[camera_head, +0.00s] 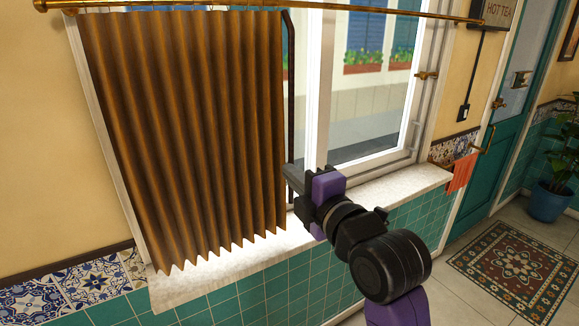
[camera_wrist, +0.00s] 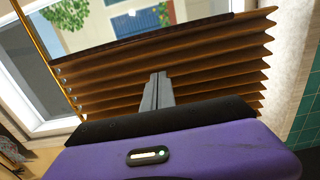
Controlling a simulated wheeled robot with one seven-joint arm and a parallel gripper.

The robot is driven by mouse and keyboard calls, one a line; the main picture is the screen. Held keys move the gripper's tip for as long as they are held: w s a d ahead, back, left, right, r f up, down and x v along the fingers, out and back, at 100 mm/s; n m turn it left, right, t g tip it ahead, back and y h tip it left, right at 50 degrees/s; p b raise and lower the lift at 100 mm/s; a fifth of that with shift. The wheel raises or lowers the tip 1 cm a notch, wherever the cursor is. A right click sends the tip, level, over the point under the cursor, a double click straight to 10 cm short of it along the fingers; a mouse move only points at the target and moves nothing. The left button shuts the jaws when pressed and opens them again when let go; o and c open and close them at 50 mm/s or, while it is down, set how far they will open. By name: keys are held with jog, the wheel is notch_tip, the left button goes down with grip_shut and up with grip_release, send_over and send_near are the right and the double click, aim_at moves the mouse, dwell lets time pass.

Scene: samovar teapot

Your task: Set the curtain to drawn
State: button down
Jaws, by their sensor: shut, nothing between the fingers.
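The brown pleated curtain (camera_head: 185,130) hangs from a brass rod (camera_head: 300,5) and covers the left part of the window; the right part is uncovered. A dark upright bar (camera_head: 290,100) runs along the curtain's right edge. My gripper (camera_head: 292,178) is at the lower right edge of the curtain, above the sill. In the wrist view my gripper's fingers (camera_wrist: 156,82) are together and empty, in front of the curtain's pleats (camera_wrist: 200,72). Whether the fingertips touch the cloth or bar, I cannot tell.
A pale stone sill (camera_head: 390,190) runs under the window above green tiles. An orange towel (camera_head: 461,172) hangs to the right of the sill. A teal door (camera_head: 500,120), a patterned rug (camera_head: 515,262) and a potted plant (camera_head: 548,200) are at the right.

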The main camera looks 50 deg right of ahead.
aim_at(290, 153)
jog(key=shift+w+d+b, duration=0.5)
jog(key=shift+w+d, duration=2.8)
jog(key=shift+w, duration=0.25)
